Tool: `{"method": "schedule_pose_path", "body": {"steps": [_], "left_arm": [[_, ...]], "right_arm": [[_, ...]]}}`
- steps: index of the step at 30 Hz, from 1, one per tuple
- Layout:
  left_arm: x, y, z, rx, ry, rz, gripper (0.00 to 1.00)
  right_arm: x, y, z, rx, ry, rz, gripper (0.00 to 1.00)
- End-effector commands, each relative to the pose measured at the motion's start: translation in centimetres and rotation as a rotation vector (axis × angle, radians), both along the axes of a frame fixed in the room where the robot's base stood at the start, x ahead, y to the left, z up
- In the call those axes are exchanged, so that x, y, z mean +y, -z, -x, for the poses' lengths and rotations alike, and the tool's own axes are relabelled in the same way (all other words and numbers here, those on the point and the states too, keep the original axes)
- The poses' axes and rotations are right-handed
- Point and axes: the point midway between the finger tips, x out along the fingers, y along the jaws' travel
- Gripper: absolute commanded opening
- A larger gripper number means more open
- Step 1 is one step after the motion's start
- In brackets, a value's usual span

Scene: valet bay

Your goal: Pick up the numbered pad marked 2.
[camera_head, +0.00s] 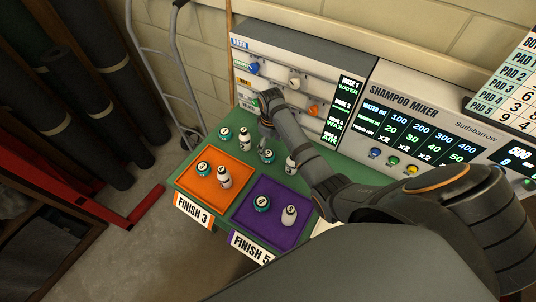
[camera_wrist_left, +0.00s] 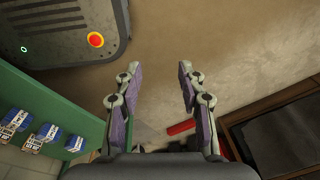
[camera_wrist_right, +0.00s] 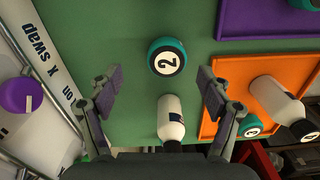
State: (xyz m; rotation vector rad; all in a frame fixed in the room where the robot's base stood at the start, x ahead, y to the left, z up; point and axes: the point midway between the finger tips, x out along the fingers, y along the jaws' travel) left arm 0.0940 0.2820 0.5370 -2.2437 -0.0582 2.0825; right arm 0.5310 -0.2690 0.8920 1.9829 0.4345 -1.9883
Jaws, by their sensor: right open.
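The pad marked 2 (camera_wrist_right: 167,58) is a round teal puck with a dark top and white number disc. It stands on the green table top (camera_wrist_right: 110,25), outside the trays; in the head view it is the teal pad (camera_head: 266,156) right of the orange tray. My right gripper (camera_wrist_right: 160,78) is open and empty, its fingers pointing toward the pad with the pad beyond and between the tips, apart from it. A white bottle (camera_wrist_right: 171,115) stands close by, between the fingers' base in view. My left gripper (camera_wrist_left: 160,67) is open and empty, away over the floor.
The orange tray (camera_head: 205,193) and purple tray (camera_head: 243,219) each hold a pad and a bottle. Another pad (camera_head: 225,133) and a bottle (camera_head: 291,161) stand on the green. The knobbed panel (camera_head: 285,65) rises behind the table.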

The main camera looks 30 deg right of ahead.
Motion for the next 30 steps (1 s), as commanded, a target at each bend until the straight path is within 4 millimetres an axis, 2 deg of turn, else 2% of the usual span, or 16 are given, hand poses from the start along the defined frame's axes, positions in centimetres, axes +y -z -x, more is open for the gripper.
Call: {"method": "schedule_pose_path", "body": {"steps": [3,6,9,12,19,27,30], "left_arm": [[-0.8,-0.6,-2.4,-0.037,-0.001,0.009,0.40],[-1.0,-1.2,-3.1,-0.048,-0.001,0.012,0.40],[-0.9,-1.2,-2.6,-0.040,-0.002,0.010,0.40],[-0.7,-1.2,-1.6,-0.026,-0.001,0.009,0.40],[-0.6,-1.1,-1.0,-0.016,-0.002,0.008,0.40],[-0.4,-1.1,-1.2,-0.018,-0.001,0.005,0.40],[-0.4,-1.1,-1.3,-0.020,-0.001,0.005,0.40]], "right_arm": [[0.4,0.7,0.0,0.003,0.000,-0.003,0.79],[0.8,2.4,-0.3,0.004,0.000,-0.002,0.79],[0.9,4.2,-0.3,0.004,0.000,-0.001,0.79],[0.9,5.0,-0.3,0.001,0.000,0.000,0.79],[0.9,5.2,-0.3,0.000,0.000,-0.001,0.77],[0.9,5.2,-0.3,0.000,0.000,-0.001,0.41],[0.9,5.2,-0.3,0.001,0.000,0.000,0.30]]}}
